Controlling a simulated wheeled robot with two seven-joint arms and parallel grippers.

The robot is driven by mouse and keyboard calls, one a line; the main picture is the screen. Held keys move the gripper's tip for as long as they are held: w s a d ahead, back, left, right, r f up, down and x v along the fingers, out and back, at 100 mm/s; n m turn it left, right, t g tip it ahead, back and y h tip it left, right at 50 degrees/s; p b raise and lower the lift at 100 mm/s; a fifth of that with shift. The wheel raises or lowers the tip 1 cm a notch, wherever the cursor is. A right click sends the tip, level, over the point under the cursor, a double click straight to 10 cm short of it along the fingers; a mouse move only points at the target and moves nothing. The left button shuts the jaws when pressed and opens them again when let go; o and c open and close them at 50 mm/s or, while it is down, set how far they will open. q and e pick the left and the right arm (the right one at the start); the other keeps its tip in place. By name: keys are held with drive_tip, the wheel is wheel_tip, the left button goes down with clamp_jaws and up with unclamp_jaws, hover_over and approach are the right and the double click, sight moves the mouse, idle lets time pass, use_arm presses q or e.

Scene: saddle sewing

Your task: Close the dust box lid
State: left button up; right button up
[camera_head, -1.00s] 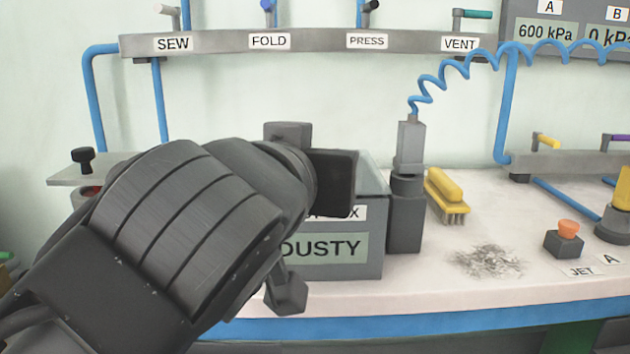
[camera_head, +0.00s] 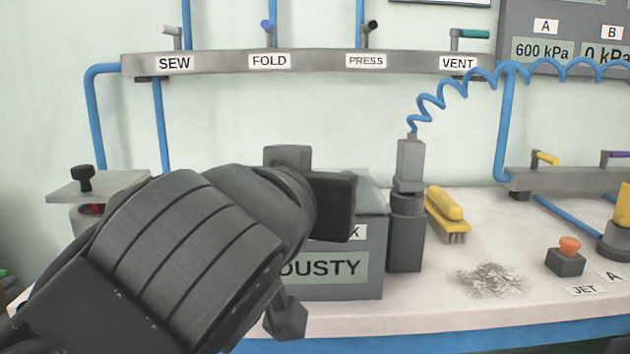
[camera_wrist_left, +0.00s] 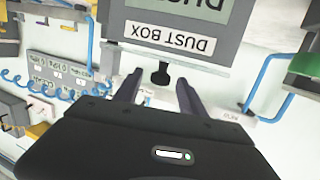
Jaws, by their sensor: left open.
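The grey dust box (camera_head: 374,285) stands on the bench behind my left arm in the head view. Its "DUSTY" sign is partly covered by the arm. A greenish-grey panel (camera_head: 371,190) shows at its top; I cannot tell whether the lid is open or closed. In the left wrist view the box front (camera_wrist_left: 226,48) appears upside down, with its "DUST BOX" label. A small dark knob (camera_wrist_left: 160,74) at its edge lies between the fingertips of my left gripper (camera_wrist_left: 159,82). The fingers are open, apart on either side of the knob. My right gripper is not in view.
A grey column (camera_head: 407,235) with a coiled blue hose stands close to the box's right side. A yellow brush (camera_head: 446,212), grey scraps (camera_head: 492,279) and an orange-topped button (camera_head: 568,250) lie further right. A labelled valve rail (camera_head: 315,62) runs behind.

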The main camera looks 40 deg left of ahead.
use_arm(q)
drive_tip(key=p+v, duration=0.1)
drive_tip(key=v, duration=0.6)
drive_tip(key=shift+s+d+p, duration=0.15)
drive_tip(key=shift+s+p, duration=0.15)
drive_tip(key=shift+s, duration=0.05)
